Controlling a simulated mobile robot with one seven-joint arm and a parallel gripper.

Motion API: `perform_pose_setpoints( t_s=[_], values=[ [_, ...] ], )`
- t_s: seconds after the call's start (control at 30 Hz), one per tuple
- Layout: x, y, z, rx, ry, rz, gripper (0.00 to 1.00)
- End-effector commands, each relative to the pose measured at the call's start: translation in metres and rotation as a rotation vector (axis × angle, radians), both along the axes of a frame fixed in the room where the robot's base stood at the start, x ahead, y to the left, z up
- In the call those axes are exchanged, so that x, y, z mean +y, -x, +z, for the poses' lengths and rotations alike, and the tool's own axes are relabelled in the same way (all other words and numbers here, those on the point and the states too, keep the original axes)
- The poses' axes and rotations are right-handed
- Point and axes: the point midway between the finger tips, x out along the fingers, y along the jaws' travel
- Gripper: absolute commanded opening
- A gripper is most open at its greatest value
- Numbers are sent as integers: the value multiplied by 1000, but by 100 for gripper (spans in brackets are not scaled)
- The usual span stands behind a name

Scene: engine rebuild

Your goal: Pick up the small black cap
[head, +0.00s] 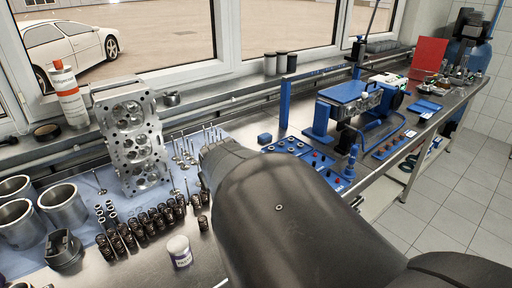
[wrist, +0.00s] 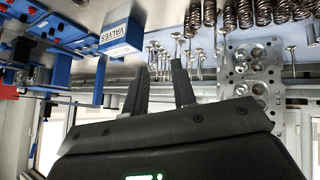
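I cannot single out the small black cap with certainty in either view. A low dark round piece (head: 46,131) lies on the window sill at the left in the head view, but I cannot tell whether it is the cap. My gripper (wrist: 160,65) shows in the wrist view with its two dark fingers apart and nothing between them. It is near the valves (wrist: 197,60) and a blue box marked VALVES (wrist: 121,36). In the head view my arm hides the gripper and part of the bench.
A cylinder head (head: 131,140) stands at the left behind rows of dark springs (head: 125,236). Metal cylinder liners (head: 62,205), a black part (head: 63,250) and a white jar (head: 179,251) are nearby. Blue trays (head: 296,148) and a blue fixture (head: 345,92) occupy the bench to the right.

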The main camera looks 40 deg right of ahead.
Motion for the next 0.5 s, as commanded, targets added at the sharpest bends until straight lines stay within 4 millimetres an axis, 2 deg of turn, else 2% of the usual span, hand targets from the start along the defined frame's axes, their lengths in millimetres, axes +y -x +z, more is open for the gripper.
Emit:
perform_pose_setpoints(
  t_s=[0.03,0.23,0.37,0.5],
  values=[
    [-24,-5,-7,-8,9,-36,25],
    [-111,-15,-26,-75,39,-154,25],
    [-169,-8,-41,-124,40,-231,25],
    [-229,13,-59,-180,24,-317,25]
  ],
)
